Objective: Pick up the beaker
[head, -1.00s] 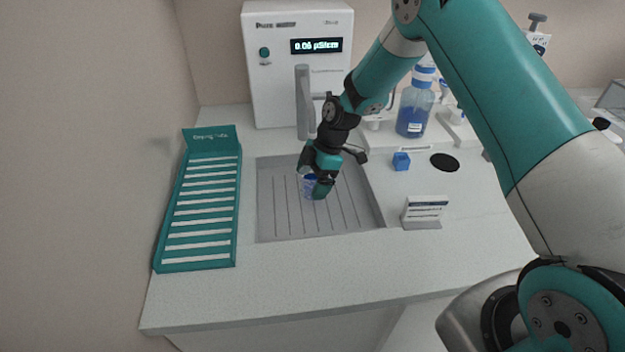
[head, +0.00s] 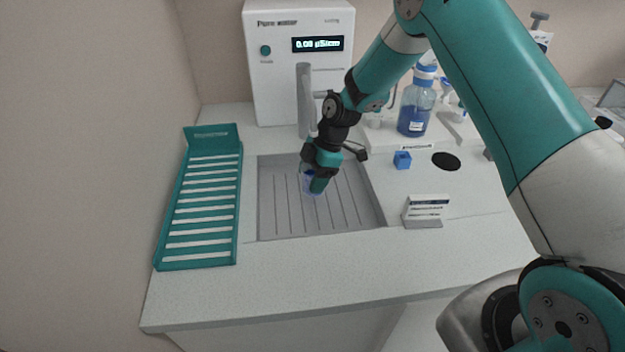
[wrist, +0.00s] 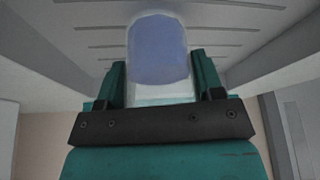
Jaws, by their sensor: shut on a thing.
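The beaker (head: 308,183) is a small clear vessel with a bluish tint, over the grey ribbed drain tray (head: 275,222) in the head view. In the wrist view the beaker (wrist: 158,50) shows blue between the two teal fingers. My gripper (wrist: 155,85) is shut on it. The gripper (head: 317,185) hides part of the beaker in the head view. I cannot tell whether the beaker touches the tray or is just above it.
A white water purifier (head: 300,85) with a lit display and a grey spout (head: 306,100) stands right behind the gripper. A teal slotted rack (head: 200,205) lies left. A sign (head: 426,209), a blue cube (head: 402,160) and a blue-filled bottle (head: 415,108) are right. The front counter is clear.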

